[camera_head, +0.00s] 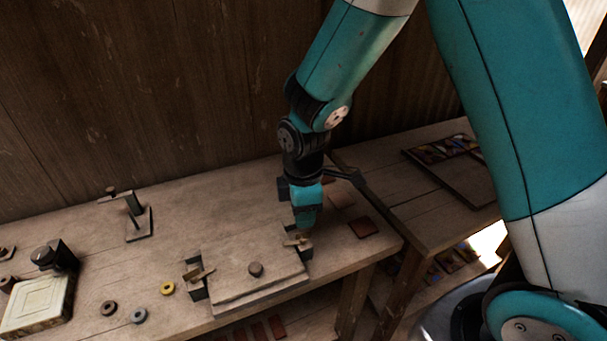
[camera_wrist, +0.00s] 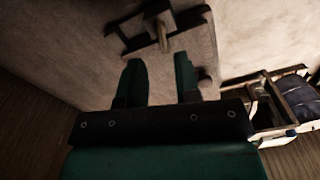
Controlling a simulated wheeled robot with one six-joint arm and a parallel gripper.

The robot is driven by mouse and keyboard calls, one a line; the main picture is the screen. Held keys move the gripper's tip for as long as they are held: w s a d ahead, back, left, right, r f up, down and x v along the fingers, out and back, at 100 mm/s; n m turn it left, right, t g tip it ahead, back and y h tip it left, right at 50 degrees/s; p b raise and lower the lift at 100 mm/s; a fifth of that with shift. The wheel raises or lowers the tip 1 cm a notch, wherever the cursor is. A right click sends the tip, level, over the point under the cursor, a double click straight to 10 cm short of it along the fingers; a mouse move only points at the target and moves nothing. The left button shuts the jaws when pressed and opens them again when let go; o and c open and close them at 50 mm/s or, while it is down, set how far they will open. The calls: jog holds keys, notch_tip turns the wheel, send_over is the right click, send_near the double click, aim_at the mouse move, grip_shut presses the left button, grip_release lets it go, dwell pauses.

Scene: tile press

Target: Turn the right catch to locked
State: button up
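The tile press is a flat wooden plate with a round knob (camera_head: 256,269) on top. The left catch (camera_head: 200,274) is a small brass-coloured bar on a dark bracket at the plate's left side. The right catch (camera_head: 298,241) is a similar bar at the plate's right side, partly hidden by my gripper. My gripper (camera_head: 304,228) points down right over the right catch. In the wrist view my gripper (camera_wrist: 160,75) has its two fingers apart with nothing between them. The right catch (camera_wrist: 162,36) shows just past the fingertips, roughly in line with the gap. I cannot tell whether they touch.
Reddish tiles (camera_head: 363,228) lie on the bench right of the press. A stand with a lever (camera_head: 137,215) is at the back left. A pale tin (camera_head: 38,303), a yellow ring (camera_head: 167,288) and grey rings (camera_head: 139,315) lie left. A frame (camera_head: 455,165) lies on the right-hand table.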

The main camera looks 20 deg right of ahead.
notch_tip(320, 180, up, 12)
jog(key=shift+f+b, duration=0.15)
jog(key=shift+b, duration=0.3)
jog(key=s+a+r+m+y, duration=0.2)
jog(key=s+m, duration=0.2)
jog(key=s, duration=0.5)
jog(key=s+a+r+m+y, duration=0.2)
jog(key=s+r+m, duration=0.1)
jog(key=s, duration=0.6)
jog(key=shift+s+a+r+m, duration=0.15)
jog(key=shift+s+a+m, duration=0.2)
jog(key=shift+m, duration=0.25)
jog(key=shift+w, duration=0.1)
